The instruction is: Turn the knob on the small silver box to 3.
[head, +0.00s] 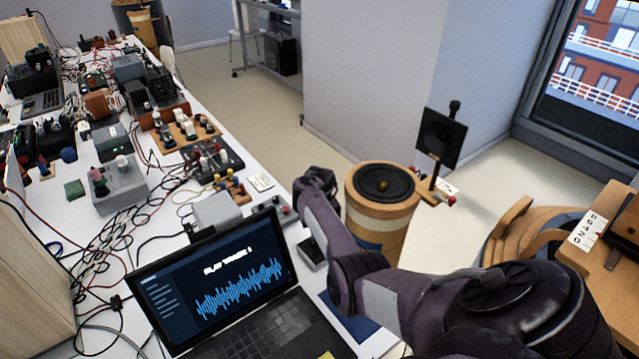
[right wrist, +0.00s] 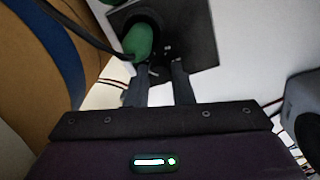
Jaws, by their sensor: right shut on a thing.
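In the right wrist view, a dark square face (right wrist: 196,42) with small white marks lies ahead of my right gripper (right wrist: 162,70). I take it for the small box of the task, though its sides do not show as silver here. My right fingers stand a little apart at this face, shut on what looks like the knob; it is mostly hidden. A green rounded part (right wrist: 141,41) with a black cable sits beside the left-hand finger. In the head view my right arm reaches over the table's right edge, and its fingertips cannot be made out. My left gripper is not in view.
A laptop (head: 243,275) with a blue waveform is open at the table's front. A grey box (head: 217,211) and tangled cables crowd the table. A round wooden speaker (head: 383,207) stands close beyond my forearm. A black square panel (head: 440,138) rises behind it.

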